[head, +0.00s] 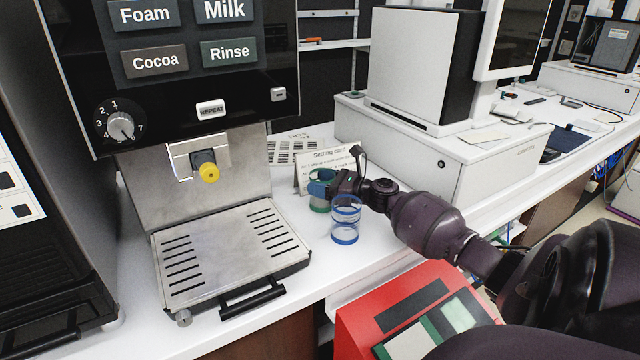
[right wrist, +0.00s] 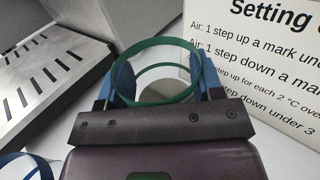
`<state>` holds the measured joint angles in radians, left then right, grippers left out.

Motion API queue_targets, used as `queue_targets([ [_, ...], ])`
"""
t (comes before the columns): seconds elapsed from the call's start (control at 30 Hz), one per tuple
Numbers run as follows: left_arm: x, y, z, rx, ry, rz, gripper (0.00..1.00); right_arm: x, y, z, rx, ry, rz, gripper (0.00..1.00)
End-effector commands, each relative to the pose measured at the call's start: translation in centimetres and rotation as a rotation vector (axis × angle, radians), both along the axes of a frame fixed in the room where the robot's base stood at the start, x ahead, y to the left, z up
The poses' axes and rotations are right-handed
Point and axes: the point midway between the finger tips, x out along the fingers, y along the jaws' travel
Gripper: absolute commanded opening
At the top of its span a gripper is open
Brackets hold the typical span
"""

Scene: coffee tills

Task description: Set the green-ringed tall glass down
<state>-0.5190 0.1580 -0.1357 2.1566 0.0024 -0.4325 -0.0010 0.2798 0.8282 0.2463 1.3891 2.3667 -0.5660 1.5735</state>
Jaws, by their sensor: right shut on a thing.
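The green-ringed tall glass (head: 319,205) is on or just above the white counter, in front of the setting card; I cannot tell whether its base touches. My right gripper (head: 322,182) is shut on it near the top. In the right wrist view the green rim (right wrist: 155,46) of the glass lies between the two blue fingers (right wrist: 156,80). A blue-ringed glass (head: 346,222) stands upright on the counter nearer the camera, just right of the held glass. Its blue ring also shows at the lower left of the wrist view (right wrist: 22,166). My left gripper is not in view.
The coffee machine's slotted drip tray (head: 212,229) is to the left. The setting card (head: 318,160) stands close behind the glass. A white till (head: 450,140) is to the right. A red device (head: 372,310) is in front. Bare counter (head: 318,262) lies beside the drip tray.

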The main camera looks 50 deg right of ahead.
Motion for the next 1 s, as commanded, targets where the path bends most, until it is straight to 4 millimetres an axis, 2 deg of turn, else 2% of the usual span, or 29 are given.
queue_targets([
  [0.23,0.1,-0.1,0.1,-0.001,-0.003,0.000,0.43,0.0,0.0,-0.3,-0.001,-0.001,0.000,0.32],
  [0.27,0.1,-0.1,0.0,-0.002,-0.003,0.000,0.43,0.0,0.0,-0.3,-0.001,0.000,0.000,0.64],
  [0.4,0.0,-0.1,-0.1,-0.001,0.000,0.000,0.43,0.0,0.0,-0.3,-0.001,0.000,0.000,0.85],
  [0.77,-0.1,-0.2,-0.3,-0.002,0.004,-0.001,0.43,0.0,0.0,0.1,-0.001,0.000,0.000,0.86],
  [0.87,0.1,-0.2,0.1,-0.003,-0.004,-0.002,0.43,-0.9,-0.3,0.2,0.001,0.000,-0.001,0.86],
  [1.0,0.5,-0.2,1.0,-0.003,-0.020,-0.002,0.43,-3.2,-1.1,0.3,0.002,-0.002,-0.002,0.86],
])
